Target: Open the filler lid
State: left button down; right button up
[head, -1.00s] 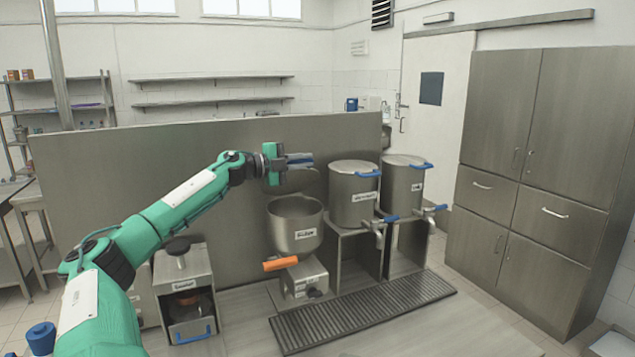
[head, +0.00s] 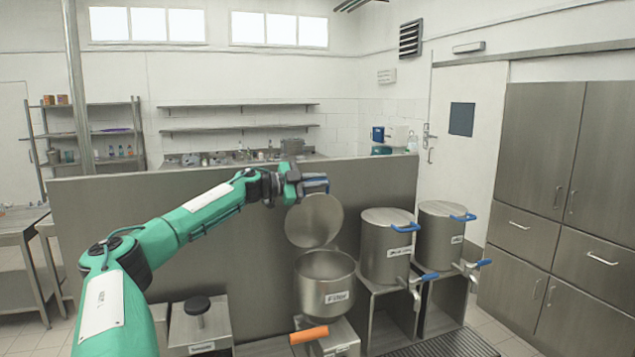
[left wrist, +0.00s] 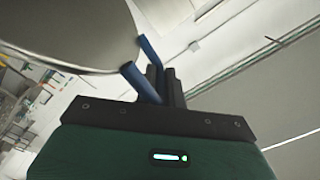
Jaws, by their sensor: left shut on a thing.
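The filler (head: 325,284) is a steel bowl labelled "Filler" on a base with an orange handle (head: 309,335). Its round lid (head: 314,220) stands tilted up steeply behind the bowl, and the bowl's mouth is exposed. My left gripper (head: 318,184) is at the lid's top edge, shut on the lid's blue handle. In the left wrist view the blue handle (left wrist: 140,82) lies at the dark fingers, with the lid's underside or face (left wrist: 70,30) at upper left. The exact grip is partly hidden. My right gripper is not in view.
Two steel pots (head: 387,246) with blue-handled lids and taps stand close on the right. A steel partition (head: 120,235) runs behind. A box with a black knob (head: 198,318) stands left of the filler. Tall cabinets (head: 555,200) are at right.

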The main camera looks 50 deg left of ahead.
pick_arm(q)
jog(key=shift+a, duration=0.2)
jog(key=c, duration=1.5)
grip_release()
